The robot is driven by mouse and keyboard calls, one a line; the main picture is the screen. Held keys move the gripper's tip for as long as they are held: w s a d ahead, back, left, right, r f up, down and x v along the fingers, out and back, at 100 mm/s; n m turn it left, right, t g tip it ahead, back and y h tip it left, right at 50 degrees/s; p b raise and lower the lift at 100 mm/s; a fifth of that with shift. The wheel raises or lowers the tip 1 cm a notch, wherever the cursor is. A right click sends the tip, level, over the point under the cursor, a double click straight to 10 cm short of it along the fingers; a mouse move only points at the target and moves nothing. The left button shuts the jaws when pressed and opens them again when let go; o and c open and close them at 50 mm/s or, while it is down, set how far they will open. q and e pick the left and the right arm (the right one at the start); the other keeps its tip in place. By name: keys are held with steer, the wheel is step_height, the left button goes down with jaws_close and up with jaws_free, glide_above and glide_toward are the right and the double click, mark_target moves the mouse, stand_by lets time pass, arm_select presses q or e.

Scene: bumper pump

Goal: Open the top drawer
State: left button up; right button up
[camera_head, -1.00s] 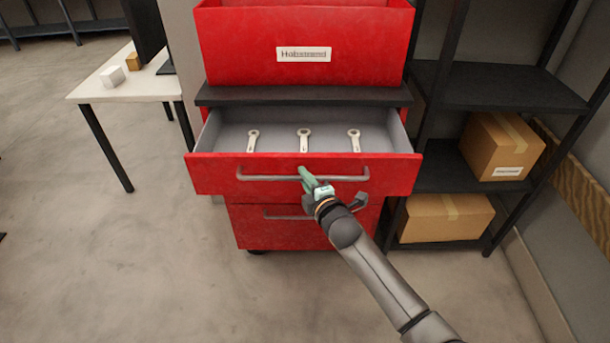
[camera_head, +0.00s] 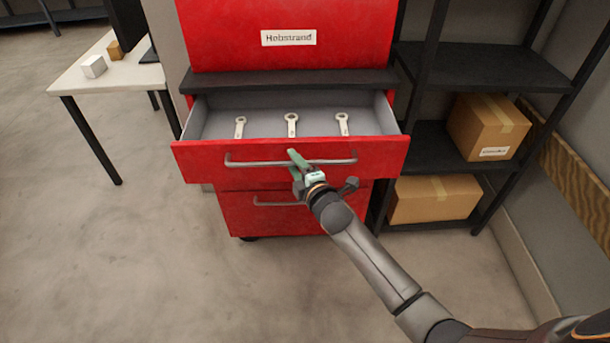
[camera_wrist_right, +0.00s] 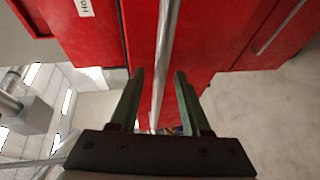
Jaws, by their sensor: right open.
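The top drawer (camera_head: 200,160) of the red cabinet stands pulled out, and its grey inside shows. Its long grey handle (camera_head: 245,163) runs across the red front. My right gripper (camera_head: 294,157) is at the middle of this handle. In the right wrist view, the two green fingers of the gripper (camera_wrist_right: 157,85) are apart, and the handle bar (camera_wrist_right: 163,50) runs between them. I cannot tell whether either finger touches the bar. My left gripper is in neither view.
Several pale wrenches, one of them in the middle (camera_head: 291,124), lie in the drawer. A lower drawer (camera_head: 240,208) is shut. A black shelf with cardboard boxes (camera_head: 433,199) stands at the right, a white table (camera_head: 75,77) at the left. The floor in front is clear.

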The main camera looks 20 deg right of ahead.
steer(key=v, duration=1.2)
steer(key=shift+w, duration=0.1)
steer(key=s+a+f+m+g, duration=0.1)
steer(key=s+f+m+g, duration=0.5)
steer(key=s+f+m, duration=1)
steer(key=s+f, duration=0.3)
steer(key=s, duration=0.2)
steer(key=shift+s+f+m+g, duration=0.2)
steer(key=shift+s+m+g, duration=0.1)
steer(key=shift+s+g, duration=0.1)
steer(key=shift+a, duration=0.1)
